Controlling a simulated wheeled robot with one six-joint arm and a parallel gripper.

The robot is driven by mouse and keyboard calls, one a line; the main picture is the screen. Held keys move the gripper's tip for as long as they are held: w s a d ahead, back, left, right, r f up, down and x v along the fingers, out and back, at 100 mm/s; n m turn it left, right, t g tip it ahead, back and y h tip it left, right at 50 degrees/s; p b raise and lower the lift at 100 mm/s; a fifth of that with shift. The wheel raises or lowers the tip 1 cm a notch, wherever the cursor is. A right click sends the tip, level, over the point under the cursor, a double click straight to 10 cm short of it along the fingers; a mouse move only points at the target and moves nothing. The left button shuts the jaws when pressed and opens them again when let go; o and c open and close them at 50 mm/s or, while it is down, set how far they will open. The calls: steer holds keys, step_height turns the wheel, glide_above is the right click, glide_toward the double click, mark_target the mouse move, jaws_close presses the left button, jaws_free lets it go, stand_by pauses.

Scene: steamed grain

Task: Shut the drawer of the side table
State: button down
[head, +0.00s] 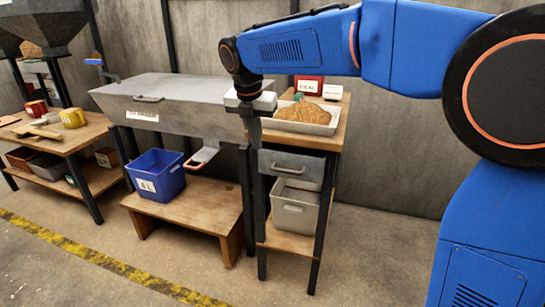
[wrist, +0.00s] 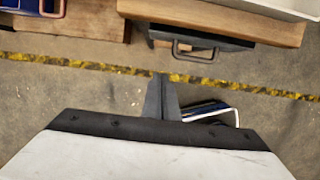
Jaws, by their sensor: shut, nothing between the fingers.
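The side table (head: 341,128) has a wooden top and dark legs. Its grey drawer (head: 313,170) shows under the top, with a bar handle (head: 288,170) on its front. In the wrist view, the drawer (wrist: 228,41) sticks out a little past the edge of the wooden top (wrist: 230,22), so it stands partly open. Its handle (wrist: 195,57) faces my gripper. My gripper (head: 250,130) points down in front of the table's left side, above the drawer's height. In the wrist view, my gripper's fingers (wrist: 161,80) are together and empty, apart from the handle.
A tray (head: 325,129) of grain and a red box (head: 308,85) stand on the side table. A grey bin (head: 297,212) sits on its lower shelf. Left are a large metal steamer (head: 185,98) and a blue bin (head: 156,178) on a low bench. The floor in front is clear.

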mark_target(299, 160)
steer(key=s+d, duration=0.7)
steer(key=d, duration=0.3)
steer(key=w+f, duration=0.1)
steer(key=f, duration=0.2)
steer(key=w+d+f, duration=0.1)
steer(key=w+f, duration=0.1)
steer(key=f, duration=0.1)
steer(key=w+f, duration=0.2)
steer(key=f, duration=0.1)
steer(key=shift+w+d+f, duration=0.2)
steer(key=shift+d+f, duration=0.1)
steer(key=w, duration=0.1)
steer(key=w+d, duration=0.1)
steer(key=w, duration=0.2)
steer(key=shift+d, duration=0.3)
steer(key=shift+w+r, duration=0.1)
steer(key=shift+w, duration=0.1)
